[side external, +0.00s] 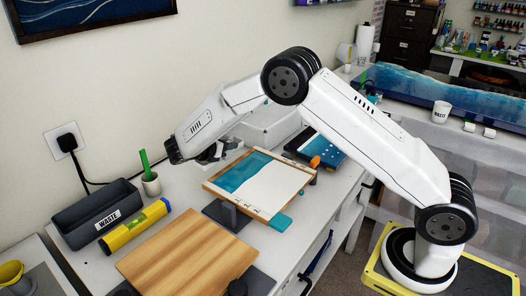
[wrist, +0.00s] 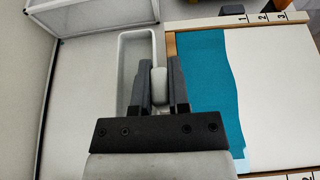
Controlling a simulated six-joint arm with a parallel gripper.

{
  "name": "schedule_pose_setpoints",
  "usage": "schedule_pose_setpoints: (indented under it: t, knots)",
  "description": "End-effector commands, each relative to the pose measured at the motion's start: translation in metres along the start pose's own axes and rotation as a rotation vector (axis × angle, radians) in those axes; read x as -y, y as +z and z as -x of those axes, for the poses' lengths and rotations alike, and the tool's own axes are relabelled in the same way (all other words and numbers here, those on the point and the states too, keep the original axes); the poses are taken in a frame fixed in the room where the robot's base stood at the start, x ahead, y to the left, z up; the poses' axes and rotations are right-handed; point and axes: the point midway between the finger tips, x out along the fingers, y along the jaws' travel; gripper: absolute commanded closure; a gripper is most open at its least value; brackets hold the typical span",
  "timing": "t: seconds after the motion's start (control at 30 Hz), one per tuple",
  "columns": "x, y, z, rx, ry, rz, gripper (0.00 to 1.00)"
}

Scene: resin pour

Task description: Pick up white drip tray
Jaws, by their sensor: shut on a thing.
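The white drip tray (wrist: 121,60) is a narrow, shallow tray with rounded corners, seen from above in the wrist view. It lies just left of the framed panel. My gripper (wrist: 159,78) is shut on the tray's right wall, with one grey finger on each side of it. The near end of the tray is hidden under my gripper. In the side external view my gripper (side external: 212,153) is low behind the panel's far left corner. The tray cannot be made out clearly there.
A wood-framed panel (side external: 268,192) with teal and white areas stands raised close beside my gripper. A white-walled box (wrist: 95,18) is behind the tray. A dark waste bin (side external: 80,221), a yellow level (side external: 128,231) and a wooden board (side external: 188,255) are at left front.

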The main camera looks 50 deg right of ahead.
Motion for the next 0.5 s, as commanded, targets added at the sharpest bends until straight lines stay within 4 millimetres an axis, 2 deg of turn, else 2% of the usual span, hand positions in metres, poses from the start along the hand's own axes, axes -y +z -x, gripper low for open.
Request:
schedule_pose_setpoints:
  t: [0.3, 0.5]
  knots:
    - [0.042, 0.016, 0.012, -0.001, 0.002, 0.000, 1.00]
    - [0.062, 0.023, 0.017, -0.001, 0.001, 0.000, 1.00]
